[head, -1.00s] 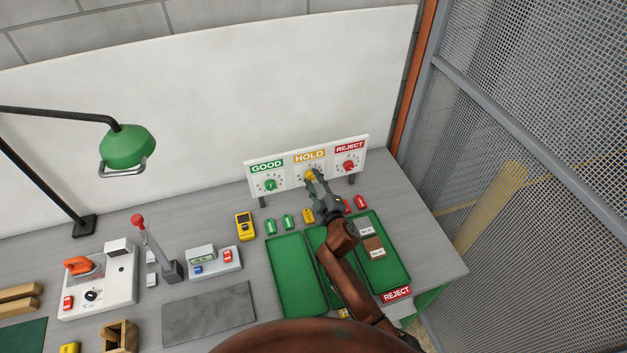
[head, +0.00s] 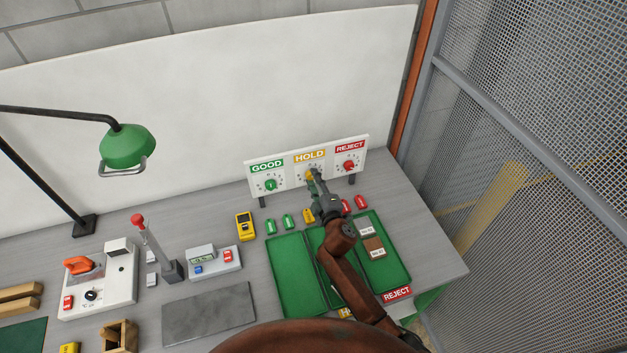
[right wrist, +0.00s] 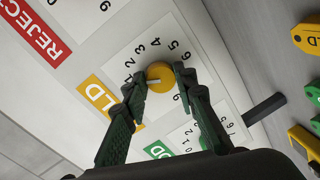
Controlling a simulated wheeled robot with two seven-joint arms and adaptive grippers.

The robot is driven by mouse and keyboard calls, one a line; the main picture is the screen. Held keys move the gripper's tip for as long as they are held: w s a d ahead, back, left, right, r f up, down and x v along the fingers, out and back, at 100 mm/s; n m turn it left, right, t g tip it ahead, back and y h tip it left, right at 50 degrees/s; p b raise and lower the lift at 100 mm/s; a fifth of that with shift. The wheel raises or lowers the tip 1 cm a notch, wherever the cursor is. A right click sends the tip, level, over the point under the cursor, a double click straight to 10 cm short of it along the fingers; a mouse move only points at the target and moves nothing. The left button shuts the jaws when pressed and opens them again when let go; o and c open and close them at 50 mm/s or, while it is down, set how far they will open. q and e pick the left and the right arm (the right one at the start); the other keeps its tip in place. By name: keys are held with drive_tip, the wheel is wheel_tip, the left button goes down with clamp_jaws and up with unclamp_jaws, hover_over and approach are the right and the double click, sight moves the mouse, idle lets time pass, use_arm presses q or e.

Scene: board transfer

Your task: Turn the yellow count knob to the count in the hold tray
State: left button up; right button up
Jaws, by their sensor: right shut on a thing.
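The yellow count knob (right wrist: 160,75) sits on a white dial plate under the yellow HOLD sign (head: 310,156). My right gripper (right wrist: 160,77) is shut on the knob, one finger on each side. The knob's white pointer line aims toward the low numbers, near the 1; the finger there covers part of the scale, so the exact number is unclear. The green hold tray (head: 315,240) is the middle tray; my right arm hides most of it, and its contents cannot be counted. My left gripper is not in view.
The green knob (head: 270,185) and the red knob (head: 348,166) flank the yellow one. The reject tray (head: 397,262) holds two labelled boards. The left tray (head: 292,280) looks empty. Small green, yellow and red tags lie between the panel and the trays.

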drive_tip(key=o, duration=1.2)
drive_tip(key=shift+c, duration=0.2)
drive_tip(key=shift+s, duration=0.15)
drive_tip(key=v, duration=1.2)
